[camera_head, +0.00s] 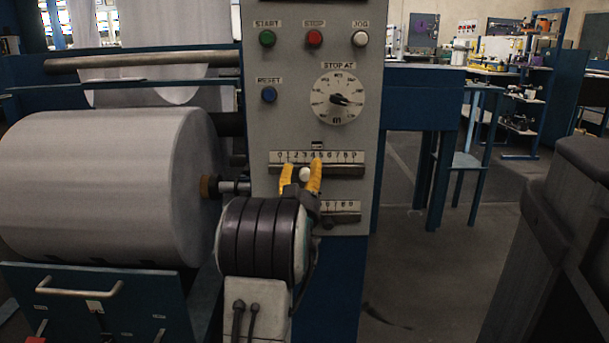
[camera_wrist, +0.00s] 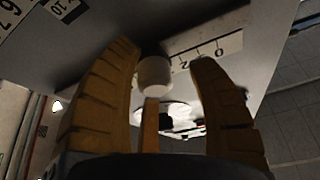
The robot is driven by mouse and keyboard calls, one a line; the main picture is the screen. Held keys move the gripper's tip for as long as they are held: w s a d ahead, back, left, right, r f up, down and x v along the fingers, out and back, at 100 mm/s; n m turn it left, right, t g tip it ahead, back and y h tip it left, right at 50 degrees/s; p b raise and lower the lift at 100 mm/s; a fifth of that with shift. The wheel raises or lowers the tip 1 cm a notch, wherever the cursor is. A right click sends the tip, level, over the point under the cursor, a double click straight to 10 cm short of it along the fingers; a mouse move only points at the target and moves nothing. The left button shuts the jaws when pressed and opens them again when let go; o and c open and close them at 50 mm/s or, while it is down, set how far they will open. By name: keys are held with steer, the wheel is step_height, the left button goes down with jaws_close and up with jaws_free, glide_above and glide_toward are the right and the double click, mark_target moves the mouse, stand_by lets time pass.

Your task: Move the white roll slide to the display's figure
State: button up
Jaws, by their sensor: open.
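The white roll slide (camera_head: 305,174) is a small pale knob on the upper numbered scale (camera_head: 345,156) of the grey panel, around the 2 to 4 marks. The display (camera_head: 317,145) is a tiny dark window above that scale; its figure is too small to read. My gripper (camera_head: 302,165) is open at the panel, with its yellow fingers on either side of the knob. In the wrist view the knob (camera_wrist: 154,75) lies between the fingers (camera_wrist: 163,58), close to the left one and with a gap to the right one. Whether the left finger touches it is unclear.
A second scale (camera_head: 346,206) with a dark knob (camera_head: 328,222) sits below, partly hidden by my arm. The dial (camera_head: 337,97) and several buttons are above. Open floor lies to the right.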

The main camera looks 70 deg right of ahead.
steer(key=shift+f, duration=0.2)
steer(key=shift+s+a+f, duration=0.1)
steer(key=shift+a+f, duration=0.15)
steer(key=shift+a, duration=0.15)
steer(key=v, duration=1.1)
steer(key=shift+r, duration=0.2)
